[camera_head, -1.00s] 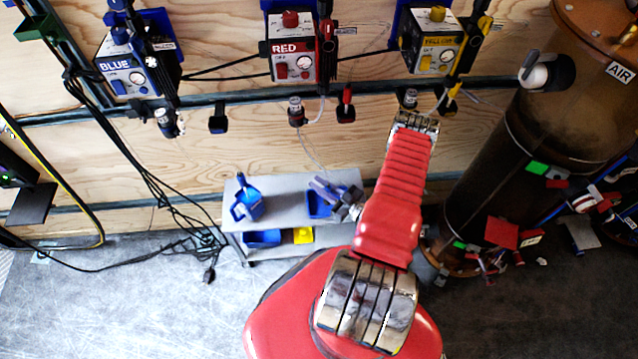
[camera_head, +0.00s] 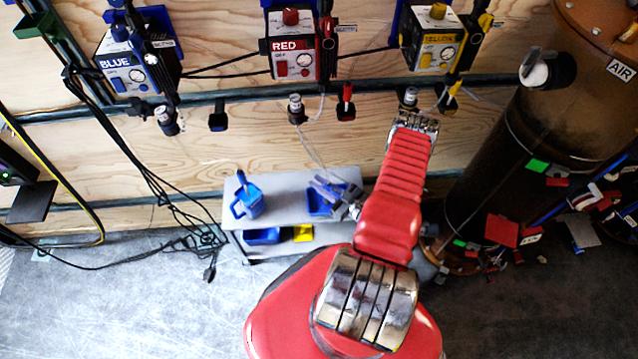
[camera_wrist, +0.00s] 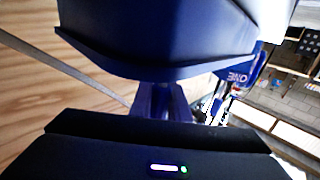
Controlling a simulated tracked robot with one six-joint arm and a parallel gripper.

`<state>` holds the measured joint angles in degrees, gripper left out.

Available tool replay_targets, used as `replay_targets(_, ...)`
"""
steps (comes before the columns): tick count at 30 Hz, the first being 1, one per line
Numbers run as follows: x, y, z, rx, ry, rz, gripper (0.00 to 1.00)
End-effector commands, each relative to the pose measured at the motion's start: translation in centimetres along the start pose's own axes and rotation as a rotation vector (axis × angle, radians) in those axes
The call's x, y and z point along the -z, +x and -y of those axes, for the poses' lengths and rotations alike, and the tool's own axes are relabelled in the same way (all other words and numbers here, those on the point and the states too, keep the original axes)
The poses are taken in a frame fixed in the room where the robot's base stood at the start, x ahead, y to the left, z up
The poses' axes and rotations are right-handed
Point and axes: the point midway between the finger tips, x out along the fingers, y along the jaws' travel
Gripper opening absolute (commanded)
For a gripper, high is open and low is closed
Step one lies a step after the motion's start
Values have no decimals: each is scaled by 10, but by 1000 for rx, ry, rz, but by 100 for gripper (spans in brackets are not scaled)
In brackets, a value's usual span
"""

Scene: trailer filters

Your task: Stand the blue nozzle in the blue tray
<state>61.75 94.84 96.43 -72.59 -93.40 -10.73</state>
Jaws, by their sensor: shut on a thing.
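My gripper (camera_head: 338,195) is low over the right part of a small grey shelf in the head view, partly hidden by my red arm. In the wrist view, its fingers (camera_wrist: 162,102) are shut on the blue nozzle (camera_wrist: 160,40), a large dark-blue shape that fills the top of the picture. In the head view the nozzle is small and hard to tell from the gripper. The blue tray (camera_head: 315,207) is on the shelf top, just left of and below the gripper, partly covered. Whether the nozzle touches the tray cannot be told.
A blue jug-like container (camera_head: 247,204) with a handle sticking up stands at the left of the shelf top (camera_head: 283,190). A blue bin (camera_head: 262,236) and a yellow bin (camera_head: 303,232) are below. A brown air tank (camera_head: 500,160) stands at the right; black cables hang at the left.

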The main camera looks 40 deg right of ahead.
Motion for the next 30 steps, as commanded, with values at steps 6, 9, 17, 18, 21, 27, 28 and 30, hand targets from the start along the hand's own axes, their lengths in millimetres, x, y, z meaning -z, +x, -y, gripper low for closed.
replay_targets(6,-2,0,0,0,0,0,0)
replay_targets(9,-3,0,0,0,0,0,19)
replay_targets(17,-3,0,0,0,0,0,37)
replay_targets(18,-3,0,0,0,0,0,38)
replay_targets(21,-3,0,0,0,0,0,38)
replay_targets(27,-3,-1,0,0,0,0,38)
replay_targets(28,-3,-2,0,0,0,0,38)
replay_targets(30,-3,-6,0,0,0,1,38)
